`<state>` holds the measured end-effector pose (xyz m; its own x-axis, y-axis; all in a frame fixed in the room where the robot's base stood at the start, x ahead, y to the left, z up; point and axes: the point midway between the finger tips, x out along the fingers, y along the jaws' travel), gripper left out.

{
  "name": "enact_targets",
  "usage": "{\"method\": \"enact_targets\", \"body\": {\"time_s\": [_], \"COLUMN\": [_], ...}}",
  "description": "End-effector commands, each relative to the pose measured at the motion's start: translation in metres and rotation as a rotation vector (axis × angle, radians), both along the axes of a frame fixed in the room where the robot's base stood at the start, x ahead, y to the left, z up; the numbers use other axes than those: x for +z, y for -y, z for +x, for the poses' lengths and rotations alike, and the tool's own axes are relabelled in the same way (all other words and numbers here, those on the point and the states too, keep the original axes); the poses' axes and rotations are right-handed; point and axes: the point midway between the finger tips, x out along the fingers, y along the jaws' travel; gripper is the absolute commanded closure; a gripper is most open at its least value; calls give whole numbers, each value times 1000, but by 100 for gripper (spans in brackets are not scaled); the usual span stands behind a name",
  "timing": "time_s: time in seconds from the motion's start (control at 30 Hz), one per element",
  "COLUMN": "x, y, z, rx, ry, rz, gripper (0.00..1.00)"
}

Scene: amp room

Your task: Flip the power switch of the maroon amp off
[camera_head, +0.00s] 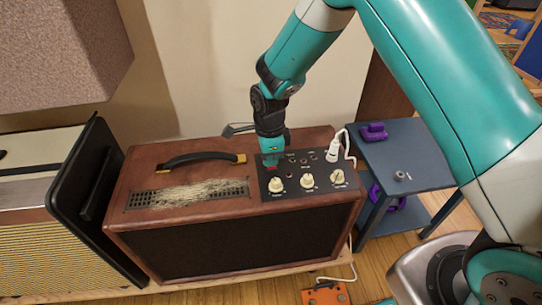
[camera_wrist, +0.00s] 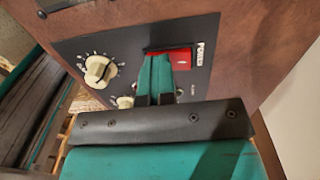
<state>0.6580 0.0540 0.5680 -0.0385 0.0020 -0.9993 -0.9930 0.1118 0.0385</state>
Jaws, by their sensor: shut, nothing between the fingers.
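The maroon amp (camera_head: 165,240) stands in the middle of the head view, with a black control panel (camera_head: 325,193) on its top right. The red power switch (camera_head: 273,178) is at the panel's left edge, partly hidden by my gripper. In the wrist view the red switch (camera_wrist: 181,58) lies beside the word POWER. My gripper (camera_head: 272,160) points down at the panel, its fingers together and empty. In the wrist view the fingertips (camera_wrist: 156,62) overlap the switch's left part. They look to be at or touching it; I cannot tell if they press. The switch's position is unclear.
Cream knobs (camera_head: 276,184) line the panel's front, and a white plug with cable (camera_head: 334,150) is at its right. A black handle (camera_head: 203,159) and a vent (camera_head: 187,195) lie left. Another amp (camera_head: 40,240) stands far left; a blue table (camera_head: 410,155) is at right.

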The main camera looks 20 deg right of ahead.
Motion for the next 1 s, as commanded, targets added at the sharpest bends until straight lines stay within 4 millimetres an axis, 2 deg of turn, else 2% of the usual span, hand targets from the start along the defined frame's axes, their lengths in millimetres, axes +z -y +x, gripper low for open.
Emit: {"method": "enact_targets", "body": {"time_s": [0.1, 0.4, 0.53, 0.67, 1.0], "x": [-4, -5, 3, 23, 96], "y": [1, 3, 4, 5, 6], "z": [10, 11, 10, 11, 13], "rx": [-5, -7, -8, -10, -12], "ry": [19, 17, 17, 19, 25], "rz": [2, 0, 0, 0, 4], "gripper": [100, 100, 100, 100, 100]}}
